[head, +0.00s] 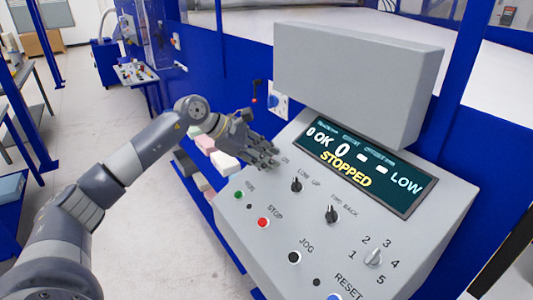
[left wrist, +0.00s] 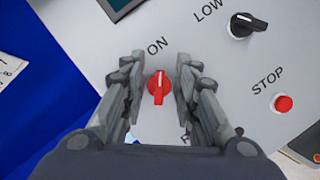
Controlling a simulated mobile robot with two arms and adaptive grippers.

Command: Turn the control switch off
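The red control switch (left wrist: 158,87) shows in the left wrist view, on the grey control panel. Its white mark points up towards the "ON" label; a label below it is mostly hidden by my fingers. My left gripper (left wrist: 158,66) is open, one finger on each side of the switch, with visible gaps between fingers and knob. In the head view my left gripper (head: 268,154) is over the upper left of the control panel (head: 275,215) and hides the switch. The display (head: 362,166) reads "STOPPED". My right gripper is not in view.
Near the switch are a black "LOW/UP" knob (head: 296,185), a black knob (head: 331,214), a red stop button (head: 262,222) and a green button (head: 239,195). A grey box (head: 355,80) stands above the display. Foam blocks (head: 222,160) lie behind my left gripper.

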